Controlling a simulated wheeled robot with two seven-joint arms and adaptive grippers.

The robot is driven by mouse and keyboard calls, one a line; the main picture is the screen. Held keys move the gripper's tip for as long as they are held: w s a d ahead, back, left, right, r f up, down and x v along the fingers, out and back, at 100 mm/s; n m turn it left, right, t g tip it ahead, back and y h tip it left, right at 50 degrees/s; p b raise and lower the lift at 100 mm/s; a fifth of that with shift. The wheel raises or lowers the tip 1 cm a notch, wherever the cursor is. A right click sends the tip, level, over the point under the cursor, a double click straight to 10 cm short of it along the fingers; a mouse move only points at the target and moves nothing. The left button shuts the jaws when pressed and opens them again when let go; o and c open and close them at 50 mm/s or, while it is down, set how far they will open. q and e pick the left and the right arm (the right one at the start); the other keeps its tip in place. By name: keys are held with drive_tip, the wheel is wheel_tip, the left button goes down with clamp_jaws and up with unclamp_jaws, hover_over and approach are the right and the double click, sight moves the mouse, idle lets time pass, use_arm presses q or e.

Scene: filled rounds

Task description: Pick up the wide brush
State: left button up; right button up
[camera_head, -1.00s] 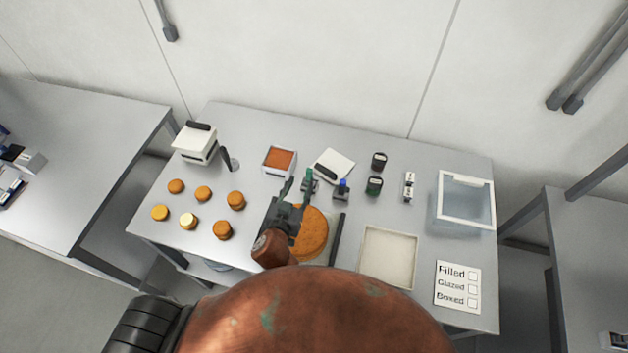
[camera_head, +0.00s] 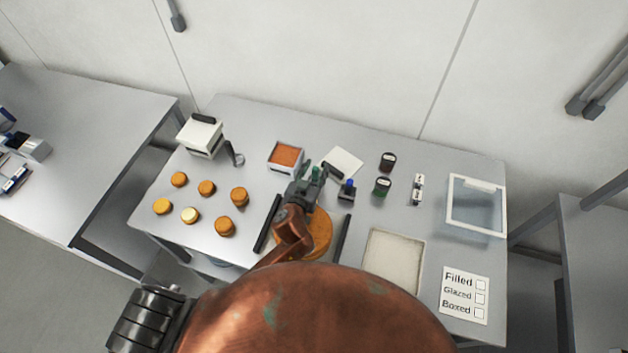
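My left gripper (camera_head: 314,177) reaches over the middle of the table, its fingers apart around or just above a small green-topped piece (camera_head: 316,172). I cannot tell whether they touch it. A similar blue-topped piece (camera_head: 349,185) stands in a dark holder just to the right. A dark elongated item lies at the near left edge of a white square pad (camera_head: 343,160), partly behind the gripper. Which of these is the wide brush is too small to tell. My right gripper is not in view.
An orange-filled tray (camera_head: 286,155) stands close behind the gripper. A large orange round (camera_head: 320,232) lies under my arm between dark bars (camera_head: 343,236). Several small rounds (camera_head: 206,188) are at left. Dark jars (camera_head: 383,186), a shallow tray (camera_head: 393,262) and a clear bin (camera_head: 476,204) are at right.

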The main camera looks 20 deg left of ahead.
use_arm(q)
drive_tip(key=shift+c, duration=0.2)
clamp_jaws()
idle(0.3)
drive_tip(key=shift+r, duration=0.55)
wheel_tip(320, 180, up, 2)
drive_tip(key=shift+r, duration=0.2)
drive_tip(key=s+d+r, duration=0.3)
drive_tip(key=s+r, duration=0.6)
drive_tip(key=s, duration=0.4)
drive_tip(key=shift+s+r, duration=0.3)
drive_tip(key=shift+s, duration=0.05)
